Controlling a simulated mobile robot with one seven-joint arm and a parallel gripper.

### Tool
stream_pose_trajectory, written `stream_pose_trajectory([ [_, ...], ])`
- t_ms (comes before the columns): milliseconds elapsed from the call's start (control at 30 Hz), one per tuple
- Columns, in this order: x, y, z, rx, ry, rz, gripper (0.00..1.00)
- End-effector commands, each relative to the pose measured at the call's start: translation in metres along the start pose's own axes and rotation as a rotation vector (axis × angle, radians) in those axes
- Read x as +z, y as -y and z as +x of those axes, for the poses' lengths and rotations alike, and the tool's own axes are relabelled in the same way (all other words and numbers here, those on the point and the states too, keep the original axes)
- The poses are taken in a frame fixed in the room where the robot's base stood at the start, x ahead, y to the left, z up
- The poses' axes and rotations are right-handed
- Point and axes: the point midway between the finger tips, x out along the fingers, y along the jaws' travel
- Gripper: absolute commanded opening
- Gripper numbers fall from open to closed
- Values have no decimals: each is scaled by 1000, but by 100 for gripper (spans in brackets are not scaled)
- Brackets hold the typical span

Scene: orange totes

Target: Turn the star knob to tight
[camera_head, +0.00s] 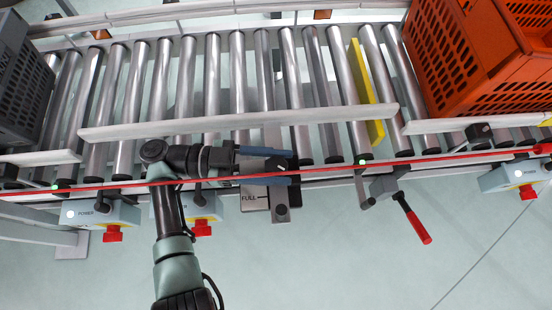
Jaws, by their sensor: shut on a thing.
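My gripper (276,166) reaches in from the left over the near side rail of the roller conveyor. Its two blue fingers lie on either side of a small dark knob (277,164), which I take to be the star knob, and are shut on it. The fingers and the red cord cover part of the knob, so its lobes and its turn position cannot be made out. A grey plate marked FULL (250,198) sits just below the gripper, with a dark round part (282,211) at its lower right.
A red cord (420,157) runs along the conveyor's near side, across the gripper. A red-handled lever (415,222) sticks out to the right. Power boxes with red buttons (113,233) line the edge. An orange tote (470,60) and a grey tote (22,85) stand at the ends.

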Motion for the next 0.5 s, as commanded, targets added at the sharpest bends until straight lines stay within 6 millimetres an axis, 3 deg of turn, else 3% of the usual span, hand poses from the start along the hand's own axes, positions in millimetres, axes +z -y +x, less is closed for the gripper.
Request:
stream_pose_trajectory([
  [500, 1, 0, 1, 158, -1, 0, 0],
])
